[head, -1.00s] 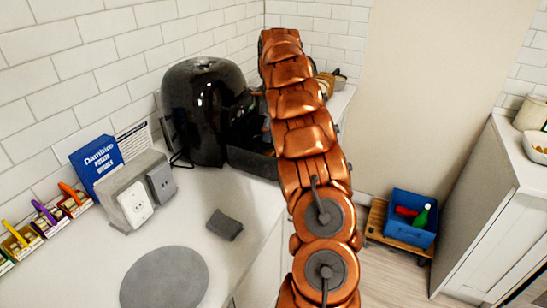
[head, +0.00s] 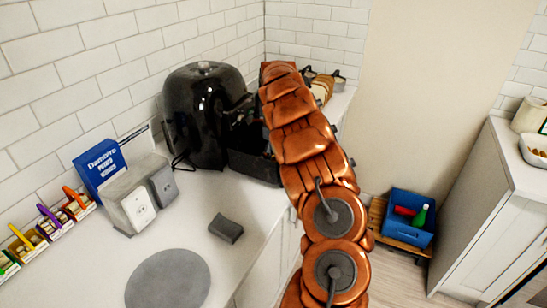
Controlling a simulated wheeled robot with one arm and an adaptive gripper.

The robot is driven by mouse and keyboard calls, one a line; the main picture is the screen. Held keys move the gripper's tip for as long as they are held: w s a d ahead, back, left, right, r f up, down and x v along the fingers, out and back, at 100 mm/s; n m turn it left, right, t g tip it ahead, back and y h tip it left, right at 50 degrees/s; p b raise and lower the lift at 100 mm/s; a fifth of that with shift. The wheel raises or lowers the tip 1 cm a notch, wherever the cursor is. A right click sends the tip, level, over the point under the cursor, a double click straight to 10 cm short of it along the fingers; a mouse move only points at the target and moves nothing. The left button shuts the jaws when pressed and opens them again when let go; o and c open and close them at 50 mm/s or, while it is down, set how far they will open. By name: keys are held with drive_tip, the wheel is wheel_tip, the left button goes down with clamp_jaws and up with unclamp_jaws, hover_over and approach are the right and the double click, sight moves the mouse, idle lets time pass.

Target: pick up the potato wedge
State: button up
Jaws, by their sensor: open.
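No potato wedge can be made out in the head view. The black air fryer (head: 194,115) stands on the counter against the tiled wall, with its drawer (head: 252,163) pulled out toward the right. My copper-coloured arm rises in front of the drawer and hides part of it. My gripper (head: 244,113) shows only in part, as dark pieces left of the arm's upper end, above the drawer. It is open. The inside of the drawer is mostly hidden. A blue box with potato lettering (head: 100,170) leans on the wall at the left.
A socket block (head: 133,205), a dark grey sponge-like block (head: 226,228) and a round grey mat (head: 168,281) are on the counter. Small coloured packets (head: 50,222) line its left. A blue bin (head: 408,217) on a wooden cart and a white bowl (head: 534,152) are at the right.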

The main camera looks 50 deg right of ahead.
drive_tip(key=shift+f, duration=0.2)
drive_tip(key=shift+c, duration=0.2)
drive_tip(key=c, duration=0.9)
drive_tip(key=shift+r, duration=0.1)
